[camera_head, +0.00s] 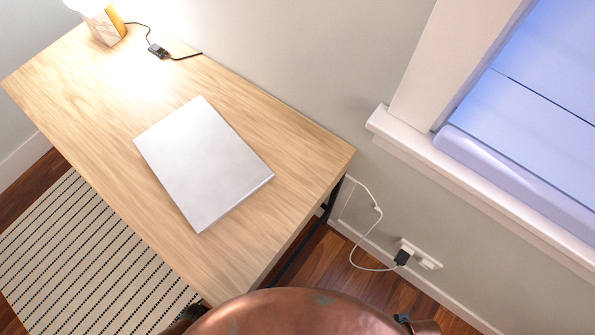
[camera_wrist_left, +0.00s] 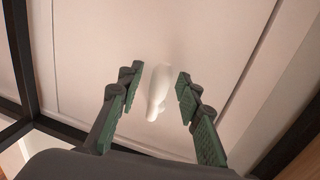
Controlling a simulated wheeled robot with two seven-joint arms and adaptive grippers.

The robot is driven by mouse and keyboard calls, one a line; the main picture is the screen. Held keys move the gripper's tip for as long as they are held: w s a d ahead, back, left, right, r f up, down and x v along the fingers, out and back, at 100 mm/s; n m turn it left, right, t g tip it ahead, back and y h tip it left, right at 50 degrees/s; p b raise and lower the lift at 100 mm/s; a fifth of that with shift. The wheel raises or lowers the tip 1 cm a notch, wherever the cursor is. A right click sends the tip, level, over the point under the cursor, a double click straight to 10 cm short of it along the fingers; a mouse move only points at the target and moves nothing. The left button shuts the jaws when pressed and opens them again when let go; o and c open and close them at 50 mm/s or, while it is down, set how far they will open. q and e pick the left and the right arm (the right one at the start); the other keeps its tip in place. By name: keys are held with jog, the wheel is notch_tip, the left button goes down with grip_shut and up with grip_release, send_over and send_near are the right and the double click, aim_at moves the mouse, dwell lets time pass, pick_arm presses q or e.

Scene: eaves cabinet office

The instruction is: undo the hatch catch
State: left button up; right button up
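In the left wrist view a white elongated catch (camera_wrist_left: 158,90) stands out from a pale hatch panel (camera_wrist_left: 90,50). My left gripper (camera_wrist_left: 158,80) is open, with its green-padded fingers on either side of the catch. A visible gap separates each finger from the catch in the picture, and I cannot tell how far the catch is from the fingertips in depth. Neither gripper shows in the head view, and my right gripper is not in view. I cannot make out the catch in the head view.
Dark frame bars (camera_wrist_left: 22,60) border the panel in the left wrist view. In the head view a wooden desk (camera_head: 90,100) carries a closed silver laptop (camera_head: 203,160) and a lit lamp (camera_head: 104,22). A white cable (camera_head: 355,262) runs to a wall socket (camera_head: 425,258). A window sill (camera_head: 480,200) juts out right.

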pick_arm(q)
jog(key=shift+s+a, duration=0.1)
jog(key=v, duration=1.1)
jog(key=shift+s+a, duration=0.2)
jog(key=shift+s, duration=0.05)
